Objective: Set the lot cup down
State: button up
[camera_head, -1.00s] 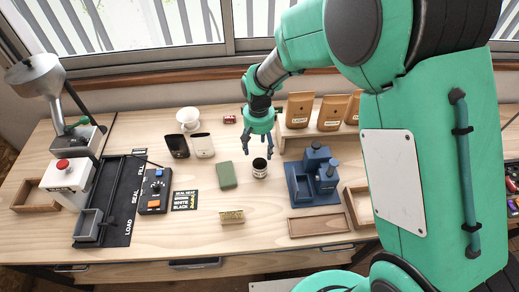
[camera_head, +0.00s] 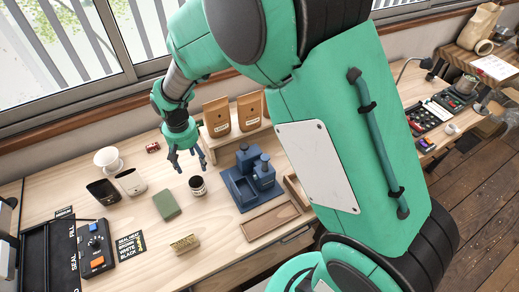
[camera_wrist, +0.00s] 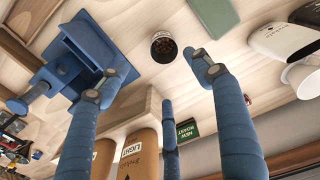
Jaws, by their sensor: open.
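The lot cup (camera_head: 197,186) is a small dark cup with a pale label band. It stands upright on the wooden bench, apart from my gripper. In the wrist view the cup (camera_wrist: 163,48) shows brown beans inside and lies beyond my fingertips. My gripper (camera_head: 186,163) is open and empty, with blue fingers spread, just above and behind the cup in the head view. The fingers also show in the wrist view (camera_wrist: 150,80), none of them touching the cup.
A blue two-part device (camera_head: 254,178) stands right of the cup. A green block (camera_head: 167,206) lies to its left. Bean bags (camera_head: 216,116) stand on a low riser behind. A wooden tray (camera_head: 262,222) and a brass-coloured block (camera_head: 185,243) lie nearer the front edge.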

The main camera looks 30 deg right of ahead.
jog(key=s+d+r+t, duration=0.1)
jog(key=s+d+r, duration=0.25)
jog(key=r, duration=0.25)
jog(key=s+d+r+m+t, duration=0.1)
jog(key=s+d+r, duration=0.1)
jog(key=s+r, duration=0.35)
jog(key=s+d+r+t, duration=0.1)
jog(key=s+d+r, duration=0.15)
jog(key=r, duration=0.55)
jog(key=s+d+r+t, duration=0.1)
jog(key=s+d+r, duration=0.2)
jog(key=s, duration=0.5)
jog(key=s+d+r+t, duration=0.1)
jog(key=s+d+r, duration=0.2)
jog(key=s, duration=0.5)
jog(key=shift+s+r+m, duration=0.15)
jog(key=shift+r+m, duration=0.25)
jog(key=shift+r, duration=0.5)
notch_tip(320, 180, down, 4)
jog(key=b, duration=0.3)
jog(key=shift+r+b, duration=0.15)
jog(key=shift+b, duration=0.2)
jog(key=shift+r, duration=0.1)
